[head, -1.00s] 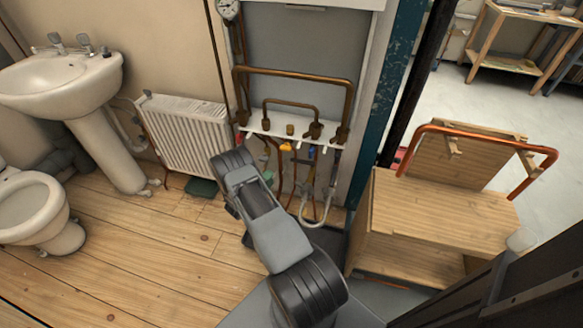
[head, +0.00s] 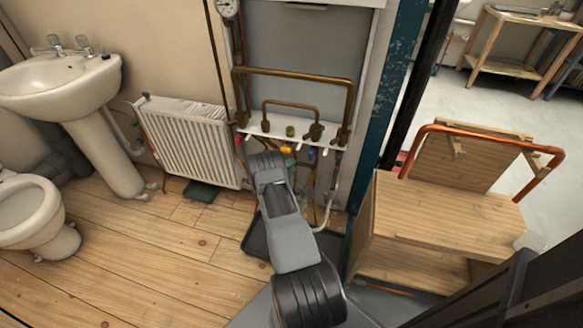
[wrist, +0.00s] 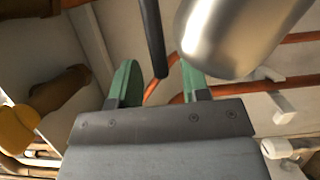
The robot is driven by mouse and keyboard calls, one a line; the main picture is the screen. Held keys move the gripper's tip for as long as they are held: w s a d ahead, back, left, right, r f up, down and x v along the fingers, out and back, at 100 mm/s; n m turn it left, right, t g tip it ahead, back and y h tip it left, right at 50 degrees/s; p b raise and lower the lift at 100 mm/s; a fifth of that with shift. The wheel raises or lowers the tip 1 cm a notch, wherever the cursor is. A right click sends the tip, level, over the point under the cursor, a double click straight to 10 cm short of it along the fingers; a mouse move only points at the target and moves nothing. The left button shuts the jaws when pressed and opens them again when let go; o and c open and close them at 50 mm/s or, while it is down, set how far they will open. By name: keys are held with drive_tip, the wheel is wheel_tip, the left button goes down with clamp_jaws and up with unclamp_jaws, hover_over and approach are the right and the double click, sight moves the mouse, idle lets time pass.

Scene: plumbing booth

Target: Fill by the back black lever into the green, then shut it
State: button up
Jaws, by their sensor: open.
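The gauge (head: 228,8) is a round white dial at the top left of the cupboard in the head view; its needle and any green zone are too small to read. In the wrist view a slim black lever (wrist: 152,38) comes down from the top edge, with its end between the two green finger pads. My gripper (wrist: 158,72) is open around the lever, with a gap on each side. I cannot tell whether this is the back black lever. In the head view my arm hides my gripper and part of the valves.
A silver cylinder (wrist: 225,35) is close by the right finger. Copper pipes (wrist: 295,85) run behind. A yellow handle (head: 287,149) is under the white manifold shelf (head: 262,128). A radiator (head: 190,140) is left of the cupboard, a wooden bench (head: 445,215) right.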

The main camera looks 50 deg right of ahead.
drive_tip(key=shift+d, duration=0.3)
clamp_jaws()
idle(0.3)
